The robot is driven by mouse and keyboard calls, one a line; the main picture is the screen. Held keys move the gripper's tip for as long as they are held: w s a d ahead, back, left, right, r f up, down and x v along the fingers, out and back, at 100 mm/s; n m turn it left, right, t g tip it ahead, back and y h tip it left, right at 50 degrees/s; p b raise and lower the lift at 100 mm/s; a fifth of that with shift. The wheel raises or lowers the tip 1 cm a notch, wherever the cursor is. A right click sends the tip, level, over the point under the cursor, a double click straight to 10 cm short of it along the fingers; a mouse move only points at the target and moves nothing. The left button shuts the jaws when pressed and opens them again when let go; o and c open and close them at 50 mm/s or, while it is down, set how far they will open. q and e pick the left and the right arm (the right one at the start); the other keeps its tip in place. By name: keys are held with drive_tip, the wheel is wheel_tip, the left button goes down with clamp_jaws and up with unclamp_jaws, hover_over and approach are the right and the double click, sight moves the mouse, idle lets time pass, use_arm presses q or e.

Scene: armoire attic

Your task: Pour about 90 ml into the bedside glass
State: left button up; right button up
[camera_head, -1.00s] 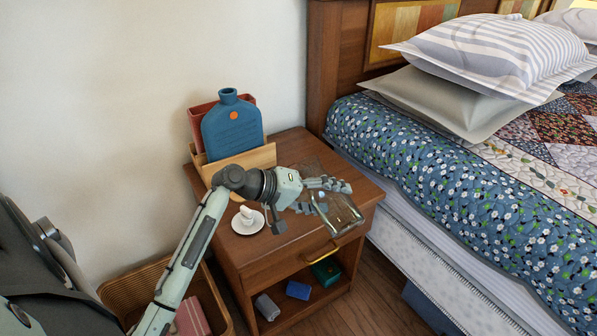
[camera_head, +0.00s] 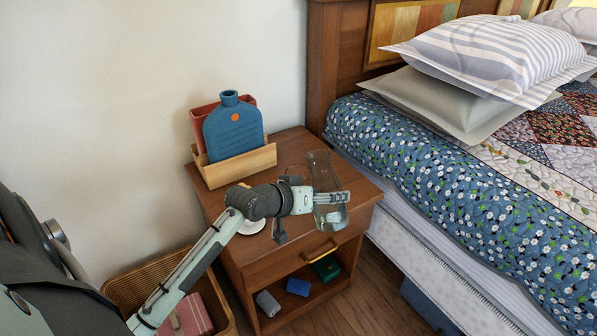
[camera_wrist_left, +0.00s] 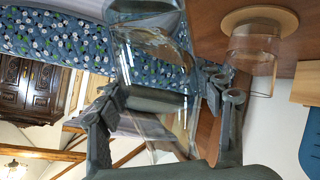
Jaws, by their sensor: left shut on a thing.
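My left gripper (camera_head: 328,197) is shut on a clear glass carafe (camera_head: 320,165). The carafe is close to upright at the right side of the nightstand (camera_head: 368,190), with clear liquid low in it. In the left wrist view my left gripper (camera_wrist_left: 160,105) has its fingers on both sides of the carafe (camera_wrist_left: 150,55). A clear bedside glass (camera_wrist_left: 255,55) stands apart from the carafe on a round wooden coaster (camera_wrist_left: 235,18); its fill level is unclear. I cannot make out the bedside glass in the head view. My right gripper is not in view.
A wooden holder (camera_head: 240,167) with a blue bottle (camera_head: 233,130) stands at the nightstand's back left. A white saucer (camera_head: 252,229) is partly hidden by my left arm. The bed (camera_head: 400,165) is close on the right. A basket (camera_head: 125,285) sits at lower left.

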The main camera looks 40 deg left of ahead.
use_arm(q)
drive_tip(key=shift+d+m+t+y, duration=0.15)
drive_tip(key=shift+m+t+y, duration=0.35)
drive_tip(key=shift+m+y, duration=0.35)
drive_tip(key=shift+f+m, duration=0.2)
drive_tip(key=shift+m, duration=0.05)
drive_tip(key=shift+m+t+y, duration=0.35)
drive_tip(key=shift+m+t, duration=0.05)
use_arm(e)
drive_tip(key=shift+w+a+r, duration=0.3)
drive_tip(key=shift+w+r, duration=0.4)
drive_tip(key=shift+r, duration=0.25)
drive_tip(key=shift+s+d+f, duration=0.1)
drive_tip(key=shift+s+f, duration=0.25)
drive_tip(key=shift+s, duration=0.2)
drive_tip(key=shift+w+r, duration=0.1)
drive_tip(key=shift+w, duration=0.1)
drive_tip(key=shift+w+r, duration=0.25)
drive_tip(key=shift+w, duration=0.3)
